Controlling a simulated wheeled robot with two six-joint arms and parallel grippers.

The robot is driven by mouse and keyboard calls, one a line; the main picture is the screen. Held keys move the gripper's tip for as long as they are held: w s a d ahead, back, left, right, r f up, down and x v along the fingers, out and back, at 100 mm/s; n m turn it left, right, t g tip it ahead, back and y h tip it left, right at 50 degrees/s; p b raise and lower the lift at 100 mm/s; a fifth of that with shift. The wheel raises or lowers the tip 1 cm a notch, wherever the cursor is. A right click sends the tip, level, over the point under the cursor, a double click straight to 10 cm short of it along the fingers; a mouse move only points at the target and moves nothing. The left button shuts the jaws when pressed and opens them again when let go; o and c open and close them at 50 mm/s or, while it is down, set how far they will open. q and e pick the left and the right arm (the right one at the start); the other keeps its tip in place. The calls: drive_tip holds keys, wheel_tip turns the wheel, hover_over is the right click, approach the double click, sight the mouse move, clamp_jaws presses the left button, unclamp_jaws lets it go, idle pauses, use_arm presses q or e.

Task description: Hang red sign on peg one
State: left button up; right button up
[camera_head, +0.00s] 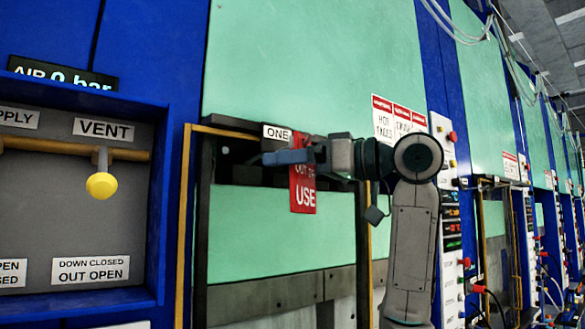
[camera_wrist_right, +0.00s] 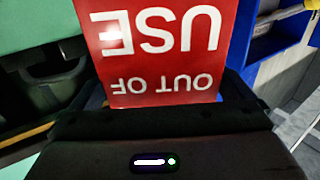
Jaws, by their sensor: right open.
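The red sign (camera_head: 304,196) reads "OUT OF USE" and hangs upright in front of the green press, below and right of the "ONE" label (camera_head: 277,133). My right gripper (camera_head: 283,157) reaches in from the right, its blue-grey fingers crossing the sign's upper part. The gripper is open. In the right wrist view the sign (camera_wrist_right: 165,52) appears upside down, close beyond the gripper body. Peg one is not clearly visible, so I cannot tell whether the sign rests on it. My left gripper is out of view.
A dark crossbar (camera_head: 232,180) runs behind the gripper. At left, a grey panel (camera_head: 60,215) in a blue frame has a yellow vent knob (camera_head: 102,186). A red-and-white warning placard (camera_head: 398,118) is right of the sign. More presses line the right.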

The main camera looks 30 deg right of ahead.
drive_tip(key=b+v, duration=0.4)
drive_tip(key=v, duration=0.6)
